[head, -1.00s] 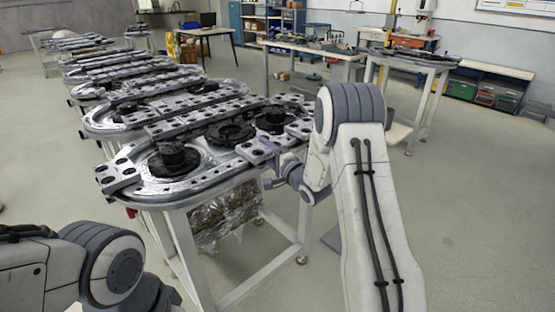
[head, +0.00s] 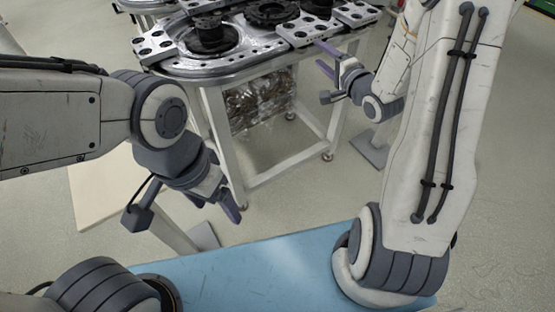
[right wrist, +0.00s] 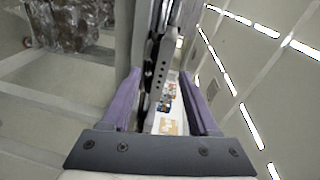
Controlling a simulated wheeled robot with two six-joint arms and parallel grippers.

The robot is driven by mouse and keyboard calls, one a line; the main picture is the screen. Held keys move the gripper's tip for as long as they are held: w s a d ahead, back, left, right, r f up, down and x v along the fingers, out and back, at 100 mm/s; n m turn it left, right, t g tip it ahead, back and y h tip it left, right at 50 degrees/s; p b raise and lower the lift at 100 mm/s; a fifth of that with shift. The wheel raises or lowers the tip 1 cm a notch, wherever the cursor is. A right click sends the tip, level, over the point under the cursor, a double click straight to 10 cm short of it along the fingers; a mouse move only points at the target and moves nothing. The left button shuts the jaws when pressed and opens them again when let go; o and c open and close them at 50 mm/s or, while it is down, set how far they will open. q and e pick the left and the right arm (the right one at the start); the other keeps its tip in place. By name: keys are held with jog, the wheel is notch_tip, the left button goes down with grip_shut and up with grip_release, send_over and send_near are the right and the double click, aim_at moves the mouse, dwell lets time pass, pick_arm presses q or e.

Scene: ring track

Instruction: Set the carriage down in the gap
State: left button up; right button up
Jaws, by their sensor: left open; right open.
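The carriage (head: 303,31), a flat light-grey block with dark round holes, lies on the ring track (head: 242,65) at its right front. Another holed block (head: 355,13) is close to its right; I cannot tell whether they touch. My right gripper (head: 328,60) is open just in front of and below the carriage. In the right wrist view a holed grey edge (right wrist: 158,75) shows between the open fingers (right wrist: 163,105); contact cannot be told. My left gripper (head: 231,205) is open and empty, low in front of the track table.
Another holed block (head: 165,42) lies at the track's left front, with dark round hubs (head: 210,33) inside the ring. The white table frame (head: 225,140) and a wrapped bundle (head: 255,105) stand below. Open floor (head: 300,195) lies in front.

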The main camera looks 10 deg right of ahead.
jog(key=s+a+f+n+g+h, duration=0.1)
jog(key=s+a+n+g, duration=0.35)
jog(key=a, duration=0.35)
jog(key=s+a+f+n+g+h, duration=0.1)
jog(key=s+a+n+g, duration=0.25)
jog(key=a+n, duration=0.35)
jog(key=s+a+n+g, duration=0.3)
jog(key=s+n+g, duration=0.1)
jog(key=s, duration=0.9)
jog(key=s+a+r+n+g, duration=0.1)
jog(key=s+a+n+g, duration=0.2)
jog(key=s, duration=1.1)
jog(key=n+g, duration=0.1)
jog(key=n, duration=0.1)
jog(key=shift+n+h, duration=0.35)
jog(key=shift+h, duration=0.05)
jog(key=shift+r, duration=0.1)
notch_tip(320, 180, up, 11)
jog(key=p, duration=1.1)
